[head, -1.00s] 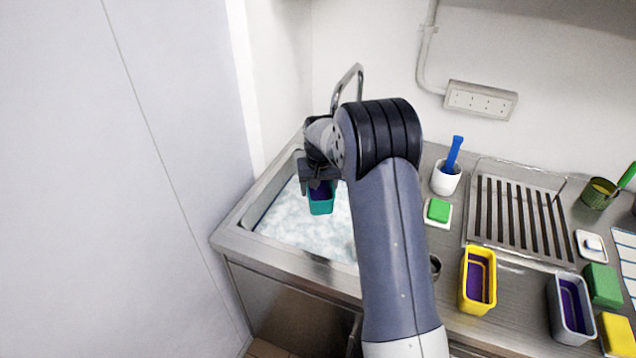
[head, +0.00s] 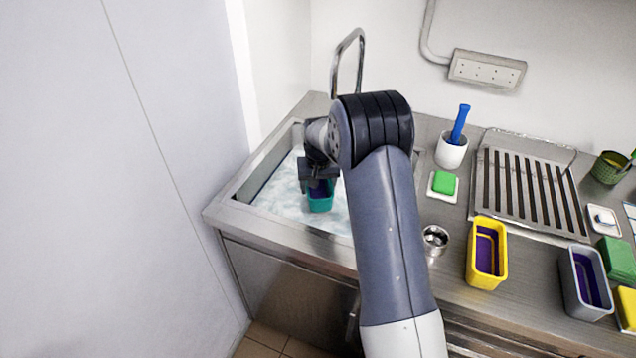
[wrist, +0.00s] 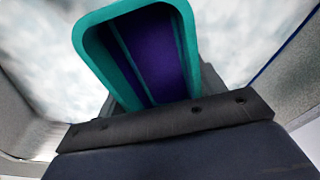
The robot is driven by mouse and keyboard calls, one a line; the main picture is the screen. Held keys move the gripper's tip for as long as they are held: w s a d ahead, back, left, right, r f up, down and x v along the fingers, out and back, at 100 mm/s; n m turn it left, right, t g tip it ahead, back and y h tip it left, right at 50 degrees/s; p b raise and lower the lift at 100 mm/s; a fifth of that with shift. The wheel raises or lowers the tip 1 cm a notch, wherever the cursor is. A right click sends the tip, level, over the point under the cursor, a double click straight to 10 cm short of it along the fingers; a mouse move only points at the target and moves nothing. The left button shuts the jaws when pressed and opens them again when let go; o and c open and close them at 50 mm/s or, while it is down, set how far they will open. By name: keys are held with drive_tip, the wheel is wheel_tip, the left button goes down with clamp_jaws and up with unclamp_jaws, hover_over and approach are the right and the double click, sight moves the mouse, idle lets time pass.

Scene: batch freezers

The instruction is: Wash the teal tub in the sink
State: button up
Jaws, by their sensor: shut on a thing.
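The teal tub (head: 320,203) has purple residue inside. My gripper (head: 317,184) is shut on it and holds it inside the sink (head: 237,217), at the foamy white water. I cannot tell how deep the tub's lower part sits in the foam. In the wrist view the teal tub (wrist: 92,50) shows its rim and purple inner wall close up, with blurred foam around it. My fingertips are mostly hidden there.
A curved tap (head: 361,62) rises behind the sink. Right of it stand a white pot with a blue-handled tool (head: 451,152), a green sponge (head: 444,183), a metal cup (head: 435,240), a yellow tub (head: 486,279), a grey tub (head: 588,306) and a slatted drainer (head: 487,205).

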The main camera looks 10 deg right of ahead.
drive_tip(key=shift+f+b, duration=2.65)
drive_tip(key=shift+f, duration=1.55)
